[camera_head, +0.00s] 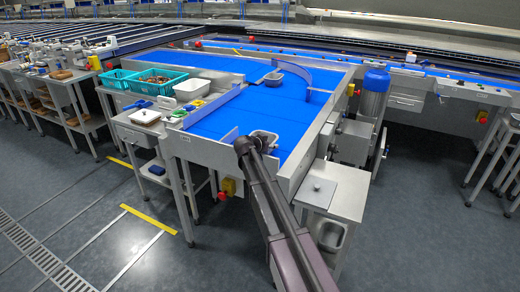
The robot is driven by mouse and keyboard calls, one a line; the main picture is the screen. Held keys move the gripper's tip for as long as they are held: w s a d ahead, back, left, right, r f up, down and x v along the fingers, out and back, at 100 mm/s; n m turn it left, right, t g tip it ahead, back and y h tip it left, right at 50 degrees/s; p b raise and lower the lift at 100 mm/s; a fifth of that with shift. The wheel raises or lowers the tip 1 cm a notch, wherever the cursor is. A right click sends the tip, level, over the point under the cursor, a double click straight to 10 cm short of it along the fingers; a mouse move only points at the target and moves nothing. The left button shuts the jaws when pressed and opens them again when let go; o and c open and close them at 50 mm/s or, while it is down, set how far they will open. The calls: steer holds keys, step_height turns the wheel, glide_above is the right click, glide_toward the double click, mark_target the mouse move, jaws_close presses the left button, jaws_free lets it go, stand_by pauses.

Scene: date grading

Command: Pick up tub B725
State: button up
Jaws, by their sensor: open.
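A small grey tub (267,133) sits on the near end of the blue belt (220,122), right by the end of my arm. A second grey tub (273,79) stands farther back on the belt, by a blue guide. No label can be read at this size, so I cannot tell which tub is B725. My gripper (257,145) is at the near tub, open, and partly covers its front. Whether the fingers touch the tub or stand around it cannot be made out.
Low metal side walls (310,150) edge the belt. At left are teal crates (118,82), a white tub (191,90) and a side table (135,131). A small steel table (340,185) stands at right, with a blue-topped cylinder (376,82) behind it. Floor is free at front left.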

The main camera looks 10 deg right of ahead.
steer(key=shift+c, duration=0.2)
jaws_close()
steer(key=shift+r, duration=0.2)
step_height(320, 180, up, 10)
steer(key=p, duration=1)
steer(key=shift+f, duration=0.2)
stand_by(0.5)
